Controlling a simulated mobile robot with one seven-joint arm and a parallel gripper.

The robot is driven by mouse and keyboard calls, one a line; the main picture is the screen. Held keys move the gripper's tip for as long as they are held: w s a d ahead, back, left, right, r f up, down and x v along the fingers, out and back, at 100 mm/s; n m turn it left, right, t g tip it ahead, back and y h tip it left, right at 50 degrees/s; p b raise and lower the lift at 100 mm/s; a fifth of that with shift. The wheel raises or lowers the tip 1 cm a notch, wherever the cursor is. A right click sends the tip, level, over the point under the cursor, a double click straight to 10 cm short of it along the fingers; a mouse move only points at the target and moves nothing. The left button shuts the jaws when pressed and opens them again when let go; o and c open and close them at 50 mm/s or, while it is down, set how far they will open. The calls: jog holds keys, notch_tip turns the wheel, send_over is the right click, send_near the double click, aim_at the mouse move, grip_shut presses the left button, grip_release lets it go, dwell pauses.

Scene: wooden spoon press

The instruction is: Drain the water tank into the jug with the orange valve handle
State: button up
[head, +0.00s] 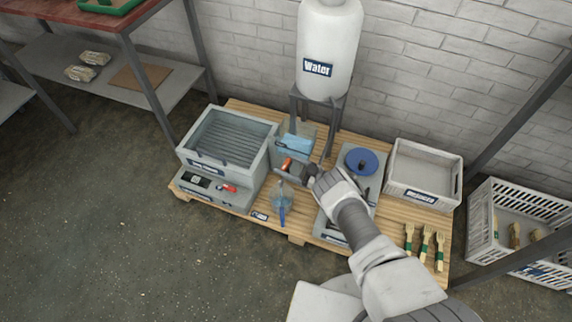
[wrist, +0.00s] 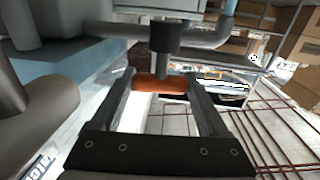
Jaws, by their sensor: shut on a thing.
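The white water tank (head: 329,38), labelled "Water", stands on a dark metal stand at the back of the wooden pallet. The orange valve handle (head: 287,163) shows below it, just left of my gripper (head: 304,172). In the wrist view the orange handle (wrist: 160,84) lies crosswise between the two fingers of my gripper (wrist: 160,95), under a dark vertical stem. My gripper is shut on it. I cannot tell the water level in the jug or tank.
A grey ribbed bin unit (head: 226,146) stands left on the pallet (head: 300,237). A machine with a blue round plate (head: 361,161) is right of my gripper. The floor at front left is clear.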

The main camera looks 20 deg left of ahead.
jog(key=o, duration=1.2)
jog(key=shift+o, duration=0.2)
jog(key=s+d+p, duration=0.1)
jog(key=s+d, duration=0.2)
jog(key=d, duration=1.4)
jog(key=shift+p, duration=0.3)
jog(key=shift+w+d, duration=0.1)
